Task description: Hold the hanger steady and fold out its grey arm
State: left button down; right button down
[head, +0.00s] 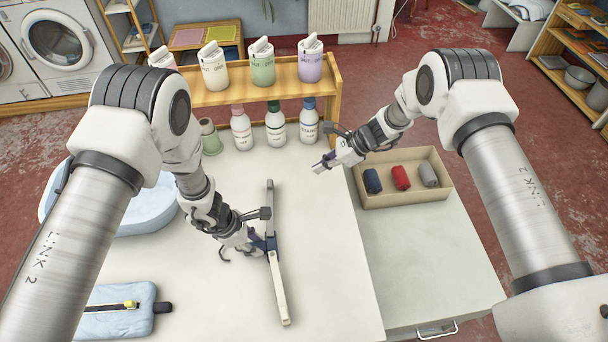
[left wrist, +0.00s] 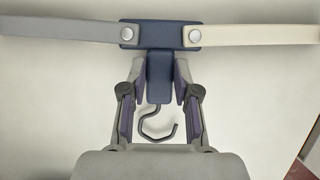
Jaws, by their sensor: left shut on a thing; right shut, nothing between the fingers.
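The hanger lies along the white tabletop, with a dark blue centre piece (left wrist: 160,35), a grey arm (head: 269,205) pointing away from me and a white arm (head: 279,290) pointing toward me. In the left wrist view the grey arm (left wrist: 60,44) reaches left and the white arm (left wrist: 260,37) reaches right, both spread out from the centre, each on a round pin. The metal hook (left wrist: 158,125) hangs below the stem. My left gripper (head: 260,243) is shut on the blue stem. My right gripper (head: 323,165) is shut and empty, above the table right of the grey arm.
Several bottles (head: 309,120) and a wooden shelf (head: 225,90) line the table's back. A cardboard box (head: 402,198) with rolled cloths stands right. A blue basin (head: 140,210) and a blue pouch (head: 115,310) lie left. The table right of the hanger is clear.

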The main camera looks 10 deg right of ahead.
pick_arm(q)
jog(key=c, duration=0.8)
grip_release()
jog(key=shift+o, duration=0.2)
pick_arm(e)
jog(key=shift+d+r, duration=0.3)
